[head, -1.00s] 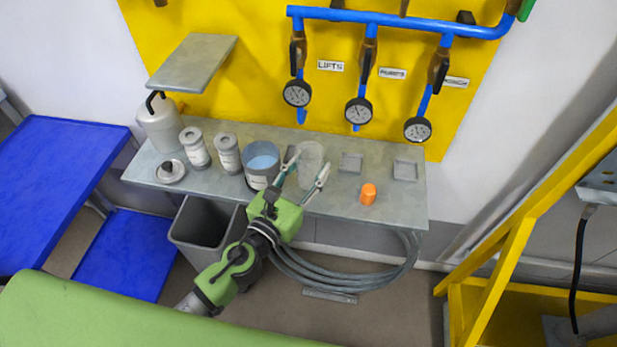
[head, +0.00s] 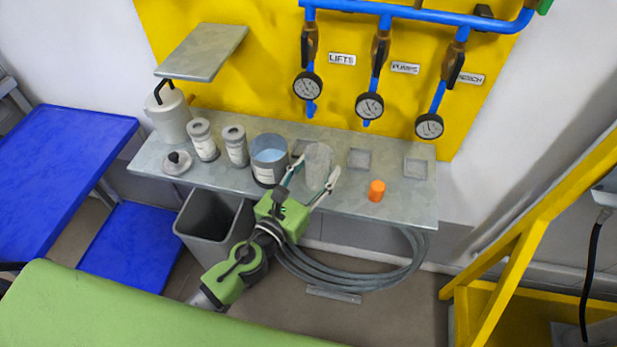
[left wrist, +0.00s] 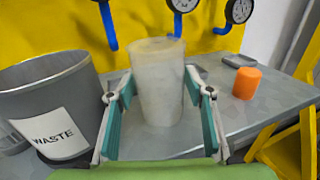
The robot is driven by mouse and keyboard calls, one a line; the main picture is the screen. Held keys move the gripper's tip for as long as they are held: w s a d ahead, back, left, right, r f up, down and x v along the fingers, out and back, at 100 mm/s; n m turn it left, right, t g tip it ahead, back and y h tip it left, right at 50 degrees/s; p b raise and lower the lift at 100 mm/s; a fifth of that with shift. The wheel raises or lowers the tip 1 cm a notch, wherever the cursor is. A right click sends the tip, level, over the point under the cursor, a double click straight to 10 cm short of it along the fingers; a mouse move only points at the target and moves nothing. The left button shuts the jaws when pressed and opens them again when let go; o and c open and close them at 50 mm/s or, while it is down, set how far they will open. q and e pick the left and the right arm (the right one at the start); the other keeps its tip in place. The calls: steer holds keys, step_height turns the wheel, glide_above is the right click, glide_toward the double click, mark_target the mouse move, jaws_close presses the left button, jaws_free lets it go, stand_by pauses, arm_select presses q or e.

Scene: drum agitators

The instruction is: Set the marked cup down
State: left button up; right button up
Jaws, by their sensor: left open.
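The cup (head: 318,165) is tall, translucent and pale grey. It stands upright on the grey metal shelf (head: 235,187), between the blue-filled container and the orange piece. It fills the middle of the left wrist view (left wrist: 158,85); I cannot make out a mark on it. My left gripper (head: 317,178) is open, with one teal-padded finger on each side of the cup. In the left wrist view the fingertips are close to the cup's sides; I cannot tell if either touches. My right gripper is not in view.
A container labelled WASTE (left wrist: 50,100) stands close left of the gripper, also in the head view (head: 268,170). An orange cylinder (head: 377,190) stands to the right. Two square grey pads (head: 359,159) lie behind it. A grey bin (head: 205,225) stands below the shelf.

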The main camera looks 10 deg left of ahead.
arm_select(q)
steer(key=b+v, duration=0.5)
steer(key=v, duration=0.7)
steer(key=shift+s, duration=0.1)
